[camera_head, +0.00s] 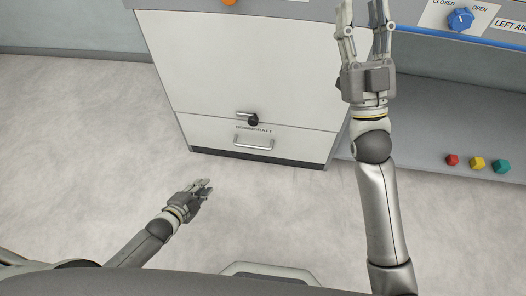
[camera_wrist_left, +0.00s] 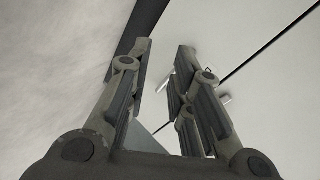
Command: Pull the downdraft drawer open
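The downdraft drawer (camera_head: 208,133) is the low white front of the cabinet, shut flush, with its label above a pale bar handle (camera_head: 253,143). My left gripper (camera_head: 207,187) is below and left of the handle in the head view, apart from it and empty. In the left wrist view its fingers (camera_wrist_left: 164,50) stand apart, with a pale panel and a dark seam beyond. A small pale piece by the right finger there may be part of the handle; I cannot tell. My right gripper (camera_head: 362,12) is open and empty, up at the right before the bench edge.
A black latch or knob (camera_head: 252,119) sits just above the drawer label. The white cabinet (camera_head: 240,65) rises above. A blue valve knob (camera_head: 460,19) is at upper right. Red (camera_head: 452,160), yellow (camera_head: 477,163) and teal (camera_head: 502,166) pieces lie on the right shelf. The floor before the drawer is clear.

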